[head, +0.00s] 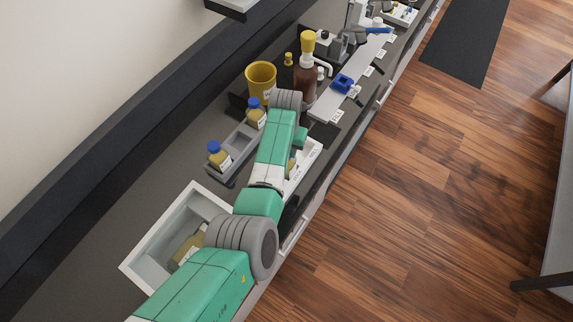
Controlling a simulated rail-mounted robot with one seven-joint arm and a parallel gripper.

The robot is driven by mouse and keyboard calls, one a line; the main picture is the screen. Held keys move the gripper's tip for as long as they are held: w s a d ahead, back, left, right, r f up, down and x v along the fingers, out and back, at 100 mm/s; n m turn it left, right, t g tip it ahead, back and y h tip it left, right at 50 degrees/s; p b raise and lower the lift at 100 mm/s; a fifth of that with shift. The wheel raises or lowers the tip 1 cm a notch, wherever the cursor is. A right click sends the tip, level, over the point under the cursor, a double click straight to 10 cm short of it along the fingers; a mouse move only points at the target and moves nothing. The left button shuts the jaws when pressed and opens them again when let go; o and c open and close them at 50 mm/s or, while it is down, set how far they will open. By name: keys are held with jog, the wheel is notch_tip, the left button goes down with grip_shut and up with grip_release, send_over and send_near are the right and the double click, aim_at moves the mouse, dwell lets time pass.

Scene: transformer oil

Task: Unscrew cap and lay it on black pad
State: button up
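Two bottles with amber contents and blue caps stand in a grey rack (237,150): one at the front left (219,157) and one farther back (256,116). Their blue caps (213,146) are on. A sliver of another amber thing (291,164) shows beside my arm, over a white labelled tray (306,165); whether it has a cap is hidden. A dark flat patch (324,133), perhaps the black pad, lies right of my wrist and looks bare. My arm reaches over the counter and bends down near the white tray. My gripper is hidden behind the arm.
A yellow cup (261,79) and a brown bottle with a yellow top (305,80) stand behind my wrist. A white bin (167,229) with an amber bottle inside is at the lower left. A blue item (343,83) lies on a white strip farther along.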

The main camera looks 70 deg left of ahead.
jog(key=shift+w+f+n+b, duration=0.1)
jog(key=shift+f+n+b, duration=0.05)
jog(key=shift+n+b, duration=0.35)
